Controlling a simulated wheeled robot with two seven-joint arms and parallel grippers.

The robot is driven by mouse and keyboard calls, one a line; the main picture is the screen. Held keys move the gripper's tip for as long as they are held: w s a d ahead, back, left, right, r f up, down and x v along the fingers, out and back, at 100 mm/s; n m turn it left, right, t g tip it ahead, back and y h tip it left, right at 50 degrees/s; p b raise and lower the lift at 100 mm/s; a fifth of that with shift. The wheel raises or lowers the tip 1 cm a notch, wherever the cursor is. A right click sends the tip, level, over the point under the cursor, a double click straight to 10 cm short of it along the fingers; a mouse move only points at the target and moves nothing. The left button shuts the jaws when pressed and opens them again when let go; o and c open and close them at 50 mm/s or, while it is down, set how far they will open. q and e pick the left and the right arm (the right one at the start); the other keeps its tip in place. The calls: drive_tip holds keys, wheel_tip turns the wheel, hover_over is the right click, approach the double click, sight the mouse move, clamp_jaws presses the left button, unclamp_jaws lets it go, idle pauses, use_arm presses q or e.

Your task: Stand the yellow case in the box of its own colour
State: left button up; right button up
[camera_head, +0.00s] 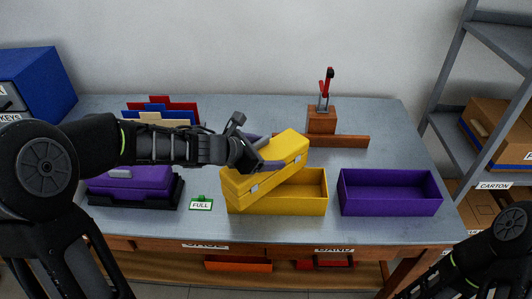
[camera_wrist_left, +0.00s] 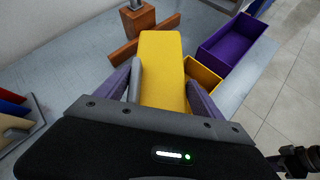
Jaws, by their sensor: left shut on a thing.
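The yellow case (camera_head: 264,168) is a long box with metal clasps, tilted with its right end higher. My left gripper (camera_head: 262,154) is shut on it and holds it over the yellow box (camera_head: 300,204). The lower left end of the case overlaps the left end of the box; I cannot tell whether they touch. In the left wrist view the case (camera_wrist_left: 163,70) lies between the fingers of my left gripper (camera_wrist_left: 165,88), and part of the yellow box (camera_wrist_left: 204,78) shows beyond it. Only my right arm shows at the lower right; its gripper is out of view.
An empty purple box (camera_head: 390,205) stands right of the yellow box. A purple case (camera_head: 130,182) sits in a black tray at left, beside a FULL sign (camera_head: 201,204). A wooden block with a red-handled clamp (camera_head: 322,119) and a rack of coloured panels (camera_head: 160,115) stand behind.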

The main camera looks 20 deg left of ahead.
use_arm(q)
drive_tip(key=shift+f+b, duration=0.25)
drive_tip(key=shift+b, duration=0.05)
drive_tip(key=o, duration=2.1)
drive_tip(key=shift+r, duration=0.1)
drive_tip(key=shift+r, duration=0.1)
drive_tip(key=shift+r+p, duration=0.25)
drive_tip(key=shift+p, duration=0.25)
wheel_tip(320, 180, up, 6)
drive_tip(key=p, duration=0.4)
hover_over(237, 174)
drive_tip(key=shift+w+d+r, duration=0.15)
drive_tip(key=shift+r, duration=0.05)
drive_tip(key=shift+s, duration=0.2)
